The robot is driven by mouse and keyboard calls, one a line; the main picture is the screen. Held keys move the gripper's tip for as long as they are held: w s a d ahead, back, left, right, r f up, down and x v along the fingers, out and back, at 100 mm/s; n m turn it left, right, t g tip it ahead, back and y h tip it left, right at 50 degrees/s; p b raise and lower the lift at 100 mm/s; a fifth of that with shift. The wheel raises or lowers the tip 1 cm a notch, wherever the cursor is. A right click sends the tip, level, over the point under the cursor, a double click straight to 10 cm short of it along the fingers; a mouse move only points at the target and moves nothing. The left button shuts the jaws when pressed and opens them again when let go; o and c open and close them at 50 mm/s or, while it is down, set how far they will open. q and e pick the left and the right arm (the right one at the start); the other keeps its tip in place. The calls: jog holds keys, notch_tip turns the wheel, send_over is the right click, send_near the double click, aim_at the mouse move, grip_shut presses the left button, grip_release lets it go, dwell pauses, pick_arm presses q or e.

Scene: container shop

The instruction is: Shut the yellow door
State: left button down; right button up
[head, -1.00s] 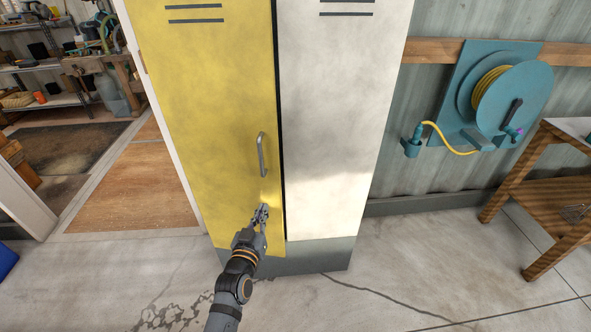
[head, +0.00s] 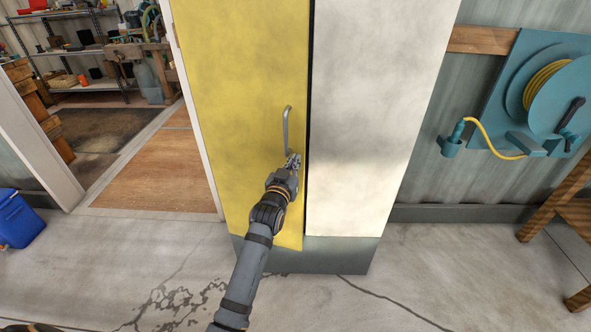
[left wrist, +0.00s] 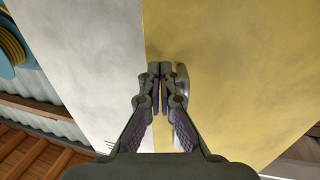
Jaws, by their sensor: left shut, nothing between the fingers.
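The yellow door (head: 240,90) is the left door of a tall locker. It stands slightly ajar: its lower edge sticks out over the grey base, and a dark gap runs along its right edge. A grey bar handle (head: 287,130) is upright near that edge. My left gripper (head: 293,160) is shut and empty, with its tips at the door's face just below and right of the handle. In the left wrist view the shut fingers (left wrist: 160,72) point at the yellow door (left wrist: 235,70) near its edge; contact cannot be told. My right gripper is not in view.
The white door (head: 360,110) beside it looks shut. A teal hose reel (head: 530,85) hangs on the right wall above a wooden table (head: 560,215). A blue bin (head: 18,220) stands at the far left, near an open doorway. The concrete floor in front is clear.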

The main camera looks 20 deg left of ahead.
pick_arm(q)
jog(key=shift+w, duration=0.65)
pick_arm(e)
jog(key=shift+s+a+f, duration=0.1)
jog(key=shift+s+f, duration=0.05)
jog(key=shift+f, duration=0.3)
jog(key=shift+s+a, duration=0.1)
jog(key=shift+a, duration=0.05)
